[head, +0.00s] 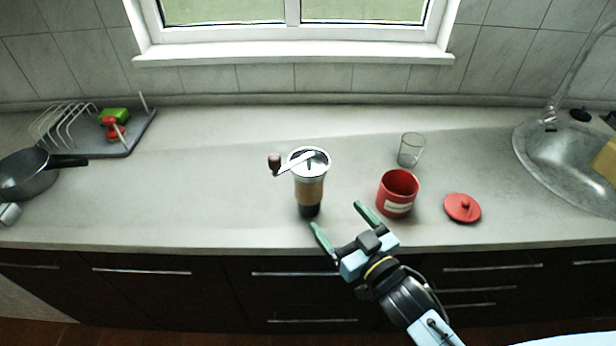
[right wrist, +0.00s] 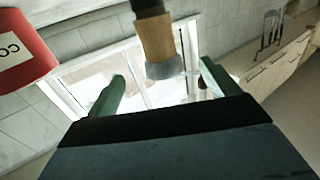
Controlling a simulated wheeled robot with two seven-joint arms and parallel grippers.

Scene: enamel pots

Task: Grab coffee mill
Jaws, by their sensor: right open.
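The coffee mill (head: 309,190) stands upright on the counter, with a silver top, a crank with a dark knob to the left, a tan band and a dark base. My right gripper (head: 340,216) is open and empty at the counter's front edge, just in front of the mill and a little to its right. Its green fingers are spread and apart from the mill. In the right wrist view the mill (right wrist: 158,45) appears upside down, beyond and between the open fingers (right wrist: 160,88). My left gripper is not in view.
A red canister (head: 397,194) stands right of the mill, close to my right gripper. Its red lid (head: 462,208) lies farther right. A clear glass (head: 411,150) stands behind. A pan (head: 28,178) and dish rack (head: 130,138) are at left, a sink (head: 565,160) at right. Counter left of the mill is clear.

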